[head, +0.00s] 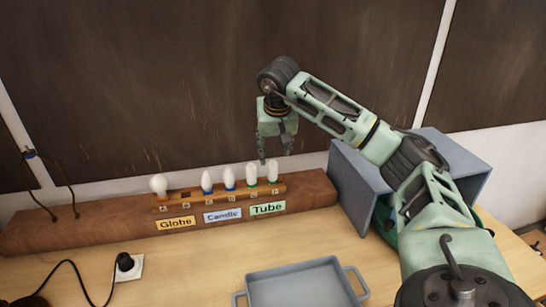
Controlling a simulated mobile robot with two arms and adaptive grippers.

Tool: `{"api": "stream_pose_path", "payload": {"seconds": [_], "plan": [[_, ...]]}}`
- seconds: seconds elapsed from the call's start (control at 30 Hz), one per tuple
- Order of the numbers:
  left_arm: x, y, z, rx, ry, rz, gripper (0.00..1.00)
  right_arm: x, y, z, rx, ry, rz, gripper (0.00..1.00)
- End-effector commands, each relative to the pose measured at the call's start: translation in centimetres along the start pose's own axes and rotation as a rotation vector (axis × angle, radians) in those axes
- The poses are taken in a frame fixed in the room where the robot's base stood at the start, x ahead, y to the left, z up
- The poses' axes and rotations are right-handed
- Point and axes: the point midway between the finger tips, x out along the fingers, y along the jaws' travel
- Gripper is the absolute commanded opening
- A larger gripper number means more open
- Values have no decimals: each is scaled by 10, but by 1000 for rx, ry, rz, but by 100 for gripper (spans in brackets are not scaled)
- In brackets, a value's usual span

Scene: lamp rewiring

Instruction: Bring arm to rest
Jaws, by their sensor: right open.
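My right gripper (275,148) hangs pointing down above the right part of the bulb rack (190,205). Its fingers are apart, and nothing shows between them. The fingertips are close above or behind the tube bulbs (272,171); I cannot tell the exact gap. My right arm reaches in from the lower right and bends down at the wrist. My left gripper is out of view.
The rack also holds a globe bulb (158,184) and candle bulbs (207,181), on a wooden ledge (100,225). A grey tray (295,283) lies in front. A blue-grey box (352,190) stands right, partly behind my arm. A socket (126,265) with a plugged cord sits left.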

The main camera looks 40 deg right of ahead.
Motion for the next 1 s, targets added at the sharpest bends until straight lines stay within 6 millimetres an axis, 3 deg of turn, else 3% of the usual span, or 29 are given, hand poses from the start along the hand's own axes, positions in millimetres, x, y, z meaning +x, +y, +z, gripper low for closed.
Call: {"api": "stream_pose_path", "payload": {"seconds": [0.33, 0.63, 1.0], "plan": [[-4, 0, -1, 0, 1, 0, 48, -11, 0, -1, 0, 0, -1, 43], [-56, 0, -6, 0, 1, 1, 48, -60, 0, -21, -1, 0, -1, 43], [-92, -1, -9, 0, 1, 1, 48, -93, 0, -35, -1, 0, 0, 43]]}}
